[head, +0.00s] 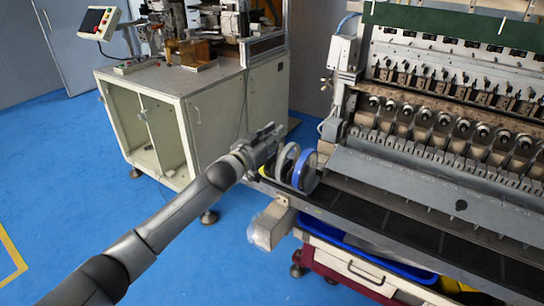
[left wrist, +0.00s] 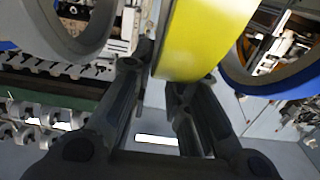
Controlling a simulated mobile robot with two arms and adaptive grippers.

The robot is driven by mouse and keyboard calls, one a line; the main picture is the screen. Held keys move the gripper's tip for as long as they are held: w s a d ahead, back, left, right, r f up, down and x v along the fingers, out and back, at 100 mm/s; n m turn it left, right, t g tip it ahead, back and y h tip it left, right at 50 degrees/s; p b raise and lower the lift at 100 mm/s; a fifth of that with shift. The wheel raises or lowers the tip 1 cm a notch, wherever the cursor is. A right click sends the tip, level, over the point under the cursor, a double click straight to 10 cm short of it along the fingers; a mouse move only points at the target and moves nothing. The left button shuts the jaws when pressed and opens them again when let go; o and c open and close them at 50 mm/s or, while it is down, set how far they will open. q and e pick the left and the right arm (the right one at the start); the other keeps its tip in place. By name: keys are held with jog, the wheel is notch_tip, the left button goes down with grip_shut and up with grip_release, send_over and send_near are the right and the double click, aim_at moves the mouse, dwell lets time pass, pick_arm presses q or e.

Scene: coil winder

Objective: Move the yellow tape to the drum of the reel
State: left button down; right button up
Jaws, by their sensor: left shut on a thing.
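The yellow tape (left wrist: 205,38) fills the upper middle of the left wrist view. My left gripper (left wrist: 160,82) is shut on it, with the fingers at its lower edge. In the head view my left gripper (head: 268,148) is at the left end of the machine, and only a small yellow patch of the tape (head: 262,171) shows below it. A grey-white ring (head: 281,165) and a blue tape roll (head: 302,170) stand upright just right of the gripper. The blue roll also shows in the left wrist view (left wrist: 268,90). I cannot make out which part is the reel's drum. My right gripper is not in view.
The long coil winder (head: 440,130) with its sloped grey guard fills the right side. A blue bin (head: 385,262) sits beneath its ledge. A pale cabinet (head: 215,110) carries another machine at the back. The blue floor at left is clear.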

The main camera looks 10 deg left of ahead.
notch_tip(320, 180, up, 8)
jog(key=p, duration=0.7)
jog(key=shift+p, duration=0.35)
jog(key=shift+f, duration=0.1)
dwell(0.3)
